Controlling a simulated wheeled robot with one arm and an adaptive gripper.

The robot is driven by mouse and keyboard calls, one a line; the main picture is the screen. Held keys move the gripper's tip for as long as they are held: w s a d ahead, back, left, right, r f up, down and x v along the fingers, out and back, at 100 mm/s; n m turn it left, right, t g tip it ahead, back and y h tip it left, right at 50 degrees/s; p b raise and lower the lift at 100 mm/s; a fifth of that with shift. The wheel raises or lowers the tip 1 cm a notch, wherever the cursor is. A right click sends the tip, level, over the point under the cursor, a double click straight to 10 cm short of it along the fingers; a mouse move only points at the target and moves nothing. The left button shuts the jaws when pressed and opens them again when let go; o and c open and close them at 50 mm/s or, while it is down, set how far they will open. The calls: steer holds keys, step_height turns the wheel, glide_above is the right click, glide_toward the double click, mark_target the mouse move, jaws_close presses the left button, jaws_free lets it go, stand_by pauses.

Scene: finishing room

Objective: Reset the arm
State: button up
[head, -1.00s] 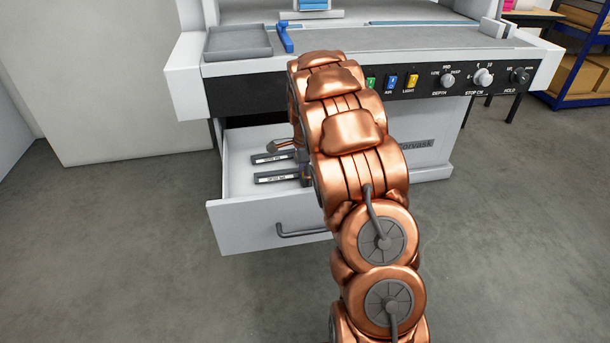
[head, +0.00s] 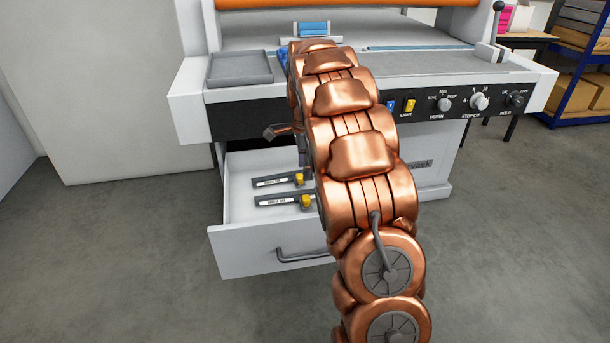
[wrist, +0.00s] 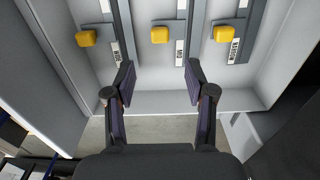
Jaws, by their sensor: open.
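My gripper (wrist: 158,86) is open and empty in the wrist view, its two fingers spread above the open drawer (wrist: 225,95). In the head view my copper arm hides most of the gripper. The drawer (head: 262,238) stands pulled out of the machine's front, with a grey bar handle. Two dark labelled bars with yellow blocks, a rear one (head: 270,182) and a front one (head: 275,201), lie in it. The wrist view shows three yellow blocks, at left (wrist: 86,39), middle (wrist: 160,35) and right (wrist: 223,33), apart from the fingers.
The white machine (head: 190,90) has a grey tray (head: 240,68) on its left and a dark control panel with knobs (head: 478,101) on its right. A blue shelf unit (head: 577,90) with boxes stands at the far right. The grey floor beside the drawer is clear.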

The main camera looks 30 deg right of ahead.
steer(key=shift+r, duration=0.3)
stand_by(0.4)
